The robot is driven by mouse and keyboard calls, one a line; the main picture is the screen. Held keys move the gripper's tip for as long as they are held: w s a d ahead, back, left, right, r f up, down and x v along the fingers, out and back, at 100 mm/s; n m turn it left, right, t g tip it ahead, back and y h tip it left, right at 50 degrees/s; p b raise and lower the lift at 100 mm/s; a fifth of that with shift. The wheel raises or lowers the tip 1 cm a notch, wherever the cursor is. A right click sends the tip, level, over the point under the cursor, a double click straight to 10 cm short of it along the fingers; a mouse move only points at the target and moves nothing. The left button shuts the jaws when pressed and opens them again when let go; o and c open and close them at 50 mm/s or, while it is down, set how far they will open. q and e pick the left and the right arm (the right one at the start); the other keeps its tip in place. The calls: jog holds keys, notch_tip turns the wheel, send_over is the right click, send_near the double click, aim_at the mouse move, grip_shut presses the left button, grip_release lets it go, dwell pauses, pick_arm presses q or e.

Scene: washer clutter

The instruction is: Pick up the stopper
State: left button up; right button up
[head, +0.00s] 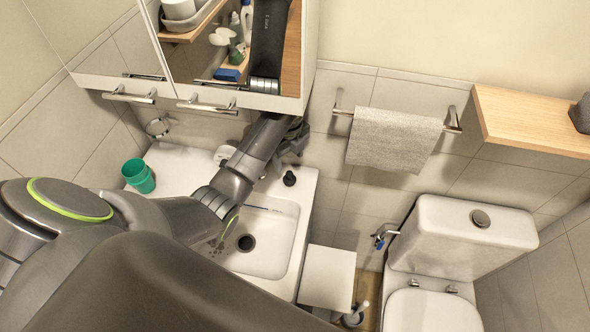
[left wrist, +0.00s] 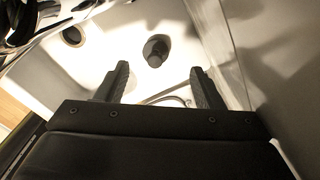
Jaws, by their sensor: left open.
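The black stopper (head: 289,179) stands on the right rim of the white sink (head: 311,197), just beyond the basin. In the left wrist view the stopper (left wrist: 155,49) shows as a small dark knobbed piece beyond the gap between the fingertips. My left gripper (head: 296,148) is at the back right of the sink, close to the wall and a little behind the stopper. In the left wrist view its two fingers (left wrist: 160,72) are apart with nothing between them. My right gripper is not in view.
A green cup (head: 139,175) stands on the sink's left side. The drain (head: 245,243) is dark and round. A mirrored cabinet (head: 215,105) hangs above my left arm. A towel (head: 393,138) on a rail and a toilet (head: 470,240) are to the right.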

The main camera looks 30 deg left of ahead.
aim_at(290, 173)
pick_arm(q)
jog(key=shift+s+f, duration=0.15)
jog(key=shift+f, duration=0.1)
jog(key=shift+s+f, duration=0.1)
jog(key=shift+f, duration=0.25)
jog(key=f, duration=0.1)
jog(key=f+p, duration=0.1)
jog(key=f, duration=0.1)
jog(key=f+p, duration=0.1)
jog(key=f, duration=0.1)
jog(key=shift+s+d, duration=0.25)
jog(key=shift+d, duration=0.05)
jog(key=shift+f, duration=0.5)
jog(key=c, duration=1.1)
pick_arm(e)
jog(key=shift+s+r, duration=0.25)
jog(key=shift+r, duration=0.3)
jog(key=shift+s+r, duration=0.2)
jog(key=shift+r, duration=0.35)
